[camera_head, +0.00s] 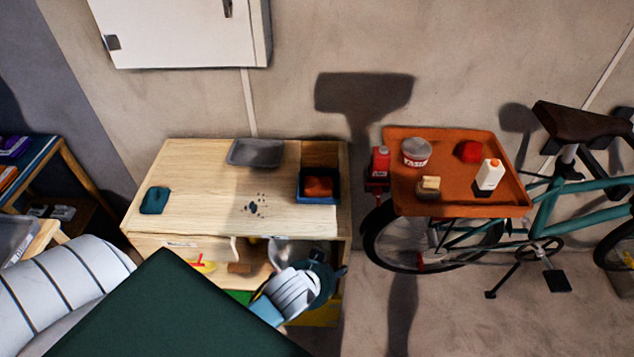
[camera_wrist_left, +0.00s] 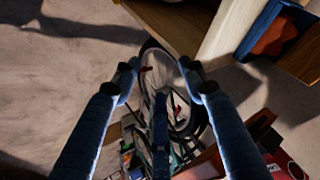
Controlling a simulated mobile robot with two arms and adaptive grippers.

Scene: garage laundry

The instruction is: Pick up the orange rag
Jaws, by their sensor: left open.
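The orange rag (camera_head: 319,186) lies crumpled in a small blue open bin (camera_head: 318,200) on the right end of the wooden workbench (camera_head: 205,195). In the left wrist view an orange patch (camera_wrist_left: 273,36) shows inside a blue rim (camera_wrist_left: 262,25) at the upper right, off to the side of the fingers. My left gripper (camera_head: 328,273) is in front of the bench's right front, nearer to me than the bin and apart from the rag. Its dark fingers (camera_wrist_left: 160,68) are spread with nothing between them. My right gripper is not in view.
A grey tray (camera_head: 255,152), a teal cloth (camera_head: 155,200) and dark bits (camera_head: 254,207) lie on the bench. An open drawer area with tools sits below its front edge. To the right, an orange tray (camera_head: 455,205) with several items stands over a bicycle (camera_head: 575,215).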

